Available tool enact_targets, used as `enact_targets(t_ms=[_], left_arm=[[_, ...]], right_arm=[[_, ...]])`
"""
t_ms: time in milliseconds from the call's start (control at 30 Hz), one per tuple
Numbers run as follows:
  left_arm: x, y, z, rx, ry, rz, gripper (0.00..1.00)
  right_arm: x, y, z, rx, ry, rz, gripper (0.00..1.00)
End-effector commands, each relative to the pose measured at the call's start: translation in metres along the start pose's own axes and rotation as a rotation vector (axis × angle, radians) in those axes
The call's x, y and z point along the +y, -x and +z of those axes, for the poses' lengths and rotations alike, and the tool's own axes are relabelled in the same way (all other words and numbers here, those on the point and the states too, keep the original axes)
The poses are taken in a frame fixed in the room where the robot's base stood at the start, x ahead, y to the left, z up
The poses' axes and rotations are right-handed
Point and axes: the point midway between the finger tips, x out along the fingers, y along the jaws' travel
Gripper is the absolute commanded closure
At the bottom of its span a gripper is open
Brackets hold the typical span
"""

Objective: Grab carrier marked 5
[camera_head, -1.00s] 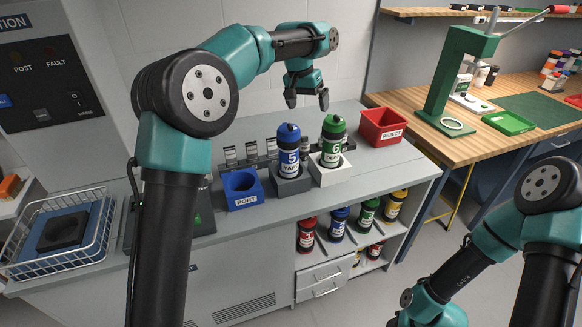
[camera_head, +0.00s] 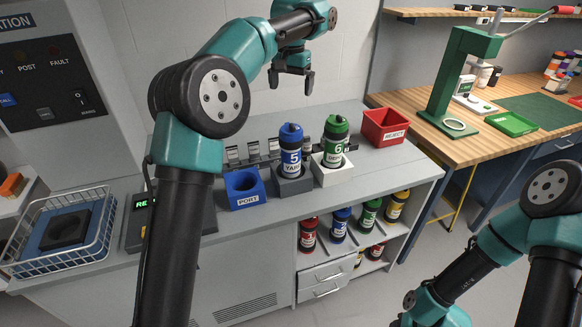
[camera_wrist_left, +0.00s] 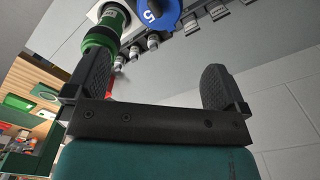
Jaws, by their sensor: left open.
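The blue-capped carrier marked 5 (camera_head: 291,152) stands upright in a grey holder (camera_head: 291,184) on the counter. The green carrier marked 6 (camera_head: 335,142) stands upright beside it in a white holder (camera_head: 333,173). My left gripper (camera_head: 291,82) is open and empty, above and behind carrier 5, not touching it. In the left wrist view the blue top of carrier 5 (camera_wrist_left: 158,12) shows at the upper edge, and green carrier 6 (camera_wrist_left: 104,32) appears near the left finger. My right arm is at lower right, but its gripper's fingers do not show.
A blue PORT holder (camera_head: 243,187) stands left of carrier 5. A red REJECT bin (camera_head: 385,126) is at the right end of the counter. A wire basket (camera_head: 58,233) sits at far left. Several carriers stand on shelves below, such as a red one (camera_head: 308,235).

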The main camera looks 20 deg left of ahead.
Motion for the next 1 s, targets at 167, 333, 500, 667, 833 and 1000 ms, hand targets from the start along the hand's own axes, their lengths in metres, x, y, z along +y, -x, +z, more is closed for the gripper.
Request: enact_targets(t_ms=[167,333,500,667,833,1000], left_arm=[[-0.001,-0.029,0.001,-0.002,0.0,0.0,0.0],[-0.001,-0.058,0.001,-0.003,0.001,0.0,0.0],[0.0,-0.086,0.001,-0.002,0.0,0.0,0.0],[0.0,-0.1,0.0,0.0,0.0,0.001,0.0],[0.0,-0.101,0.0,0.001,0.001,0.001,0.0],[0.0,-0.101,0.0,0.001,0.001,0.001,0.0]], right_arm=[[0.0,0.0,0.0,0.0,0.0,0.0,0.57],[0.0,0.0,0.0,0.0,0.0,0.0,0.57],[0.0,0.0,0.0,0.0,0.0,0.0,0.57],[0.0,0.0,0.0,0.0,0.0,0.0,0.57],[0.0,0.0,0.0,0.0,0.0,0.0,0.57],[0.0,0.0,0.0,0.0,0.0,0.0,0.57]])
